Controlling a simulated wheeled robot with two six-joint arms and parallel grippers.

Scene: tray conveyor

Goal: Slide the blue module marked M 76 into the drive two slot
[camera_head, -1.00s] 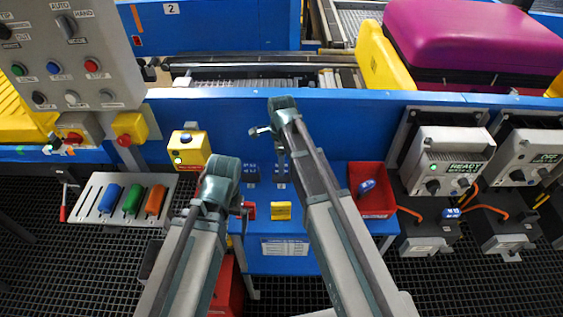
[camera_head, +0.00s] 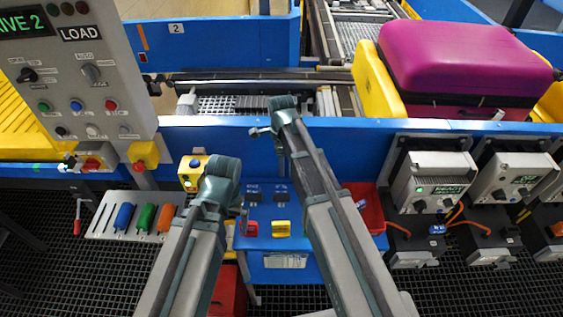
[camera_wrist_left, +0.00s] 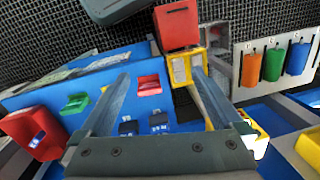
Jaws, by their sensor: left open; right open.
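Two blue modules stand side by side on the blue shelf, a left one (camera_head: 253,190) and a right one (camera_head: 281,189); the left wrist view shows them too (camera_wrist_left: 128,127) (camera_wrist_left: 159,121). Another blue module (camera_head: 361,204) lies in the red bin (camera_head: 375,222), and one (camera_head: 437,229) is at the unit below the READY drive box. Their markings are too small to read, so I cannot tell which is M 76. My left gripper (camera_wrist_left: 160,76) is open and empty above the shelf. My right gripper (camera_head: 280,152) is open above the shelf's back, its fingers partly hidden.
A red (camera_head: 249,229) and a yellow block (camera_head: 281,228) sit at the shelf front. The drive boxes (camera_head: 436,185) stand right. A control panel (camera_head: 80,95) reads "IVE 2" and "LOAD". Behind the blue rail, a purple suitcase (camera_head: 460,60) rests on the conveyor.

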